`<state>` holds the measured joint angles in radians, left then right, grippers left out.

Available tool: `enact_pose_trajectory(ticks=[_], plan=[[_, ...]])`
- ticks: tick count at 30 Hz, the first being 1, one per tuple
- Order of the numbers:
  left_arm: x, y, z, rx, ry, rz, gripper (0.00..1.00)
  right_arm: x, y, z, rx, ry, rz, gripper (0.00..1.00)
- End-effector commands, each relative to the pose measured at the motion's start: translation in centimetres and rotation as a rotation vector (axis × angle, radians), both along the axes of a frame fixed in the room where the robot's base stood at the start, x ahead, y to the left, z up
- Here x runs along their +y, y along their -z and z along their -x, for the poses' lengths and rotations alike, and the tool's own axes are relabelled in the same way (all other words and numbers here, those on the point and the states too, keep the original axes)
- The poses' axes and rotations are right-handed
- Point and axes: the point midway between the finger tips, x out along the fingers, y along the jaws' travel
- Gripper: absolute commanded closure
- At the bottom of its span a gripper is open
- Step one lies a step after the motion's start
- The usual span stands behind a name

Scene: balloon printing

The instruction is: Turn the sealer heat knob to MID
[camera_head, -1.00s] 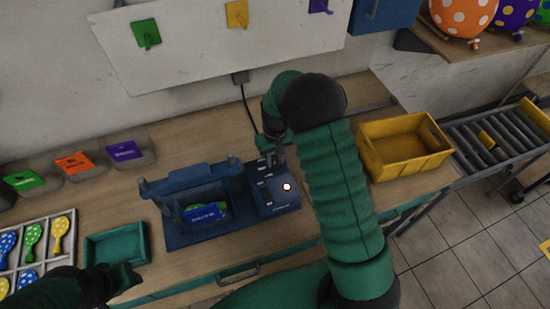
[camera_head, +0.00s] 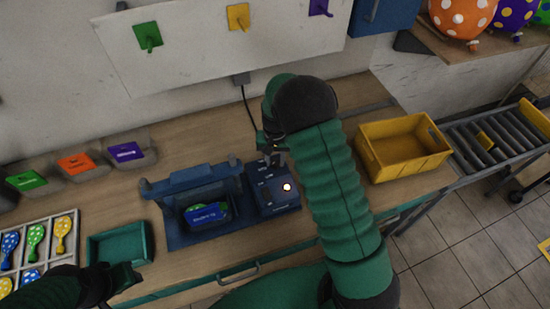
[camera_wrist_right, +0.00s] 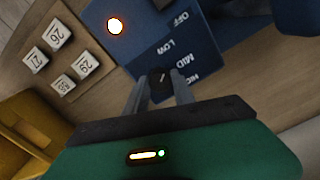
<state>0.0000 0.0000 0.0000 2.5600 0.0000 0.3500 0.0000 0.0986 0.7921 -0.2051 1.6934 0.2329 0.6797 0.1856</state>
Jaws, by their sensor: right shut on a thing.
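The blue sealer (camera_head: 205,178) stands on the workbench, with its control box (camera_head: 284,204) on its right side and a lit lamp (camera_head: 287,187) on it. In the right wrist view the box panel (camera_wrist_right: 201,46) reads OFF, LOW, MID and a partly hidden last label. The small dark heat knob (camera_wrist_right: 158,86) sits between the fingertips of my right gripper (camera_wrist_right: 157,91), which is shut on it. A short light mark shows on the knob; I cannot tell which label it points to. My left gripper (camera_head: 122,279) is at the lower left, away from the sealer.
A blue packet (camera_head: 208,212) lies in the sealer. A teal tray (camera_head: 119,243) and a balloon tray (camera_head: 75,228) are at left. A yellow bin (camera_head: 403,157) stands right of my arm. White numbered blocks (camera_wrist_right: 60,33) lie beside the control box.

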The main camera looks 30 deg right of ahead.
Motion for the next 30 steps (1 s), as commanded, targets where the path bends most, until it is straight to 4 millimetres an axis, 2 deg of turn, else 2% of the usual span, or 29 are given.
enact_pose_trajectory(ticks=[15, 22, 30], plan=[[0.0, -1.5, 0.0, 0.000, 0.000, 0.000, 0.64, 0.1, -0.1, -0.1, -0.001, 0.438, 0.001, 1.00], [0.0, -1.8, 0.0, 0.000, 0.000, 0.000, 0.64, 0.1, -0.1, -0.1, -0.001, 0.550, 0.000, 1.00], [0.0, -1.9, 0.0, 0.000, 0.000, 0.000, 0.64, 0.1, 0.0, -0.1, -0.002, 0.602, 0.001, 1.00]])
